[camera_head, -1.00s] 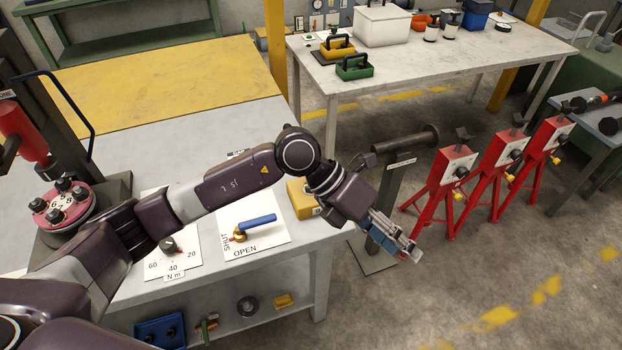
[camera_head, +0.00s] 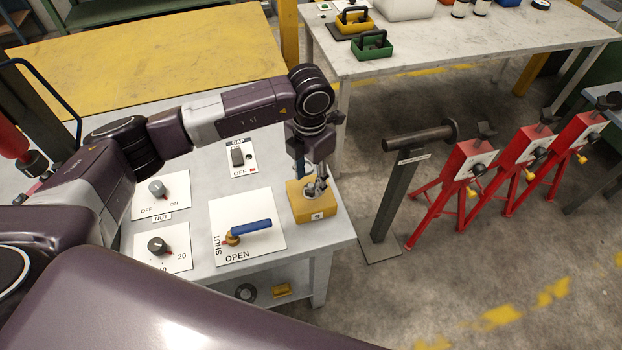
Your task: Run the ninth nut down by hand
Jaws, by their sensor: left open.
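The small yellow block (camera_head: 300,208) stands at the right front corner of the grey bench, with a white label on its front that seems to read 9. My left gripper (camera_head: 312,184) points down over the block's top, with its fingers open. Grey metal shows between and around the fingertips, but I cannot tell nut from finger there. Whether the fingers touch anything is also unclear. My right gripper is not in view.
Left of the block are a plate with a blue lever (camera_head: 251,227) marked SHUT and OPEN, a GAP switch plate (camera_head: 240,158) and knob plates. Right of the bench stand a dark post with a horizontal bar (camera_head: 415,138) and red stands (camera_head: 470,165). Floor is clear in front.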

